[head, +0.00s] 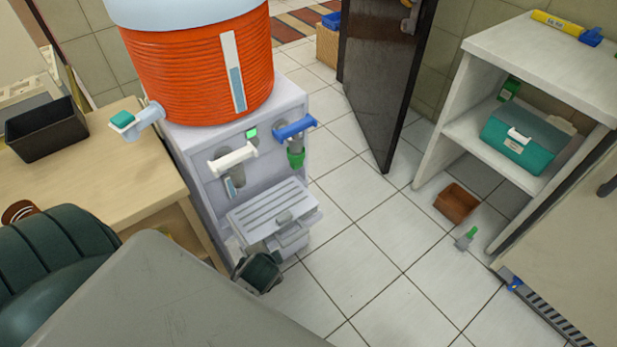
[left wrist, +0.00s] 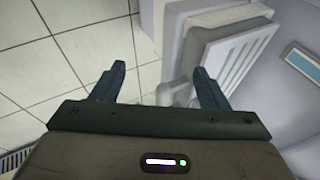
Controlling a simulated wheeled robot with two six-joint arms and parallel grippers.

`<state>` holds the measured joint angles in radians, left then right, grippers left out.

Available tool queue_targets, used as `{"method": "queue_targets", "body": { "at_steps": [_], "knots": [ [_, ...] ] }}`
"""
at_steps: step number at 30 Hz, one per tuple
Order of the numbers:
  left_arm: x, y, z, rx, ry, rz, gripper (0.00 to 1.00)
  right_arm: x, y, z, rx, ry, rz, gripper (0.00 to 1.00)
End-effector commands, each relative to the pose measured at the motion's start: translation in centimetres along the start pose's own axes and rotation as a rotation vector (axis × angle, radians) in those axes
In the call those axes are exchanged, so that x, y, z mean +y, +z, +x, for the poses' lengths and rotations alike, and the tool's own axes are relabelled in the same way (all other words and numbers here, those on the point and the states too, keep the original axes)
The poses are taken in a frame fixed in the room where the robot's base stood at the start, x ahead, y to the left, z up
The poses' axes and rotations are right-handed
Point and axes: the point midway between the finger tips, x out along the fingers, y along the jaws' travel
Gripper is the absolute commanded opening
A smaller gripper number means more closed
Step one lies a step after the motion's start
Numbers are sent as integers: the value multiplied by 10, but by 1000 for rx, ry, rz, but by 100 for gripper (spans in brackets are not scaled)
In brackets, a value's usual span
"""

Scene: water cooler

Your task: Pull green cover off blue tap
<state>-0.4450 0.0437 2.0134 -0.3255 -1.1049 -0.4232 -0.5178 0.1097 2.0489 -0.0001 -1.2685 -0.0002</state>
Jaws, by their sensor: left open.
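The blue tap (head: 296,127) is on the right of the cooler's front panel. The green cover (head: 296,158) is on the tap's spout, below the handle. My left gripper (head: 258,272) is low in front of the cooler, below and left of the green cover and near the drip tray. In the left wrist view my left gripper (left wrist: 160,82) is open, with nothing between its fingers. The tap and cover do not show in that view. My right gripper is not in view.
The drip tray (head: 272,213) juts out below the taps; it also shows in the left wrist view (left wrist: 238,58). A white tap (head: 232,158) is left of the blue one. An orange water barrel (head: 200,75) stands on top. Tiled floor (head: 370,240) to the right is mostly clear.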

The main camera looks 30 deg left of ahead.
Motion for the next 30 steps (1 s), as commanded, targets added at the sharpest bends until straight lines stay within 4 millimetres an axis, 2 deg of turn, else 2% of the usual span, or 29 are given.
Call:
{"method": "queue_targets", "body": {
  "at_steps": [8,14,19,24,27,30],
  "knots": [
    [-26,-22,0,16,-146,231,68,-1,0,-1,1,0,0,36],
    [-52,-45,-5,-3,-304,487,68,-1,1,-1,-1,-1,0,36],
    [-87,-81,-21,-90,-523,854,68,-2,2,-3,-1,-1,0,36],
    [-122,-128,-51,-313,-769,1328,68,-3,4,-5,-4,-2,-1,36],
    [-134,-150,-68,-460,-863,1545,68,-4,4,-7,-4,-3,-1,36],
    [-141,-165,-81,-576,-916,1691,68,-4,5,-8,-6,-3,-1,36]
  ]
}}
